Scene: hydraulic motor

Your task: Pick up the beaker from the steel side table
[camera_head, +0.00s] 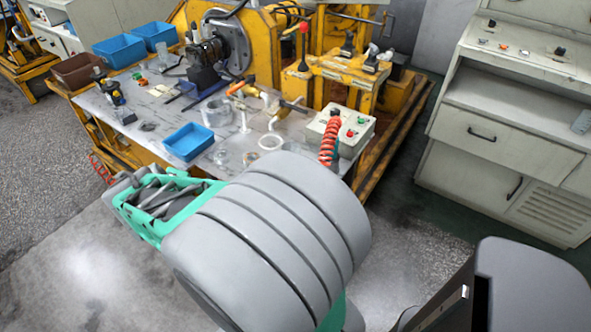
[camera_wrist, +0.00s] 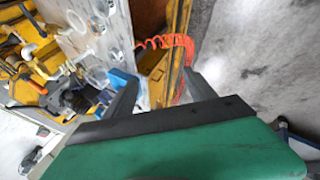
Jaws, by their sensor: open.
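The steel side table (camera_head: 232,155) stands in front of a yellow machine in the head view. A clear, short cylindrical vessel that looks like the beaker (camera_head: 216,113) stands upright on its middle. In the wrist view, several clear round pieces lie on the tabletop (camera_wrist: 75,43) at upper left; I cannot tell surely which is the beaker. My gripper (camera_wrist: 160,85) is open in the wrist view, with nothing seen between its fingers. The clear pieces are left of its fingers, apart from them. In the head view my arm fills the lower middle, and the fingertips cannot be made out.
A small blue tray (camera_head: 188,141) is at the table's near edge. A control box (camera_head: 345,132) with a red coiled hose (camera_head: 329,140) stands at the right. Tools and a clear ring (camera_head: 270,142) lie around. A cabinet (camera_head: 505,135) is at right, with bare floor between.

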